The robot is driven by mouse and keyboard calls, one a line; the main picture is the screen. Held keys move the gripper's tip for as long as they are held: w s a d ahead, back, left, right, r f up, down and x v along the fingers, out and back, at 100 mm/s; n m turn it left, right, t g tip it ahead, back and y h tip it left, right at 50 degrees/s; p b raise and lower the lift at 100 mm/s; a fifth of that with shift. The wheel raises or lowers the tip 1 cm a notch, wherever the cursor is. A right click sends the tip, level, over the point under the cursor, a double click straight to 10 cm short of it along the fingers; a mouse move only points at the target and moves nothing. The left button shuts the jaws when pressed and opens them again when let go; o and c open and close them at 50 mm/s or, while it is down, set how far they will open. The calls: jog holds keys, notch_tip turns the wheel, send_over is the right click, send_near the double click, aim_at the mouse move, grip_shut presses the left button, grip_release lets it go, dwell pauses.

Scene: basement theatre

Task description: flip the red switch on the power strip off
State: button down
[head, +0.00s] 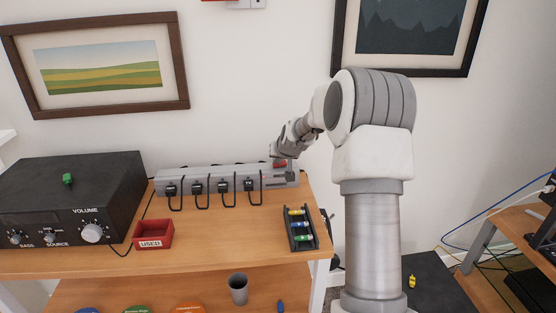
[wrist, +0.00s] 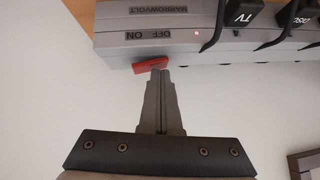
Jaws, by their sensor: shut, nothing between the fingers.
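The grey power strip (head: 225,181) lies along the back of the wooden desk against the wall. Its red switch (head: 280,163) is at the right end, partly hidden by my gripper in the head view. In the wrist view the strip (wrist: 185,45) shows upside down, and the red switch (wrist: 150,65) sits tilted on its edge beside the OFF and ON labels, its left end sticking out more. A small red light (wrist: 196,33) on the strip is lit. My gripper (wrist: 160,71) is shut and empty, its fingertips at the switch's right part; contact is hard to tell.
Several black plugs with cords (head: 197,187) fill the strip's sockets. A black amplifier (head: 65,195) stands at left. A red box marked USED (head: 153,234) and a dark battery tray (head: 301,232) sit on the desk, with bare desktop between them.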

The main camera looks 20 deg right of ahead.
jog(key=shift+s+f, duration=0.1)
jog(key=shift+f, duration=0.05)
jog(key=shift+s+d+b, duration=0.2)
jog(key=shift+d+b, duration=0.1)
jog(key=shift+d, duration=0.5)
jog(key=r+p, duration=0.2)
jog(key=r, duration=0.1)
jog(key=r+p, duration=0.1)
jog(key=r, duration=0.1)
jog(key=shift+d, duration=0.25)
jog(key=d+v, duration=0.1)
jog(key=v, duration=0.8)
jog(key=shift+s+a, duration=0.4)
jog(key=shift+a, duration=0.1)
jog(key=shift+a, duration=0.1)
jog(key=shift+w+a+r+p, duration=0.25)
jog(key=shift+a+p, duration=0.1)
jog(key=shift+a, duration=0.25)
